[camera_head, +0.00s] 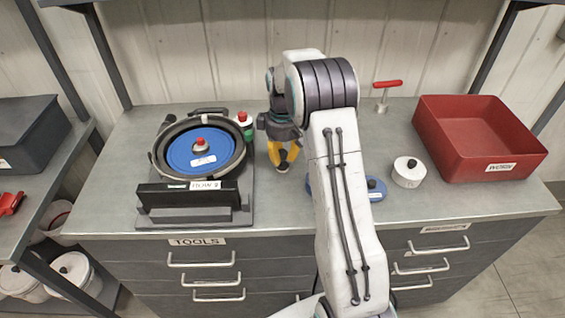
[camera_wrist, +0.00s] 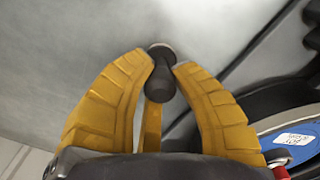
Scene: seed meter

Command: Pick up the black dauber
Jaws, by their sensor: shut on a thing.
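The black dauber (camera_wrist: 160,78) has a dark rounded handle and a wider pale-rimmed end. In the wrist view it sits between the yellow fingertips of my gripper (camera_wrist: 161,65). My gripper is shut on it. In the head view my gripper (camera_head: 283,157) points down over the bench between the seed meter and my arm. Only a small dark tip of the dauber (camera_head: 283,168) shows below the fingers there. I cannot tell whether it still touches the bench.
My arm partly hides blue discs (camera_head: 376,188).

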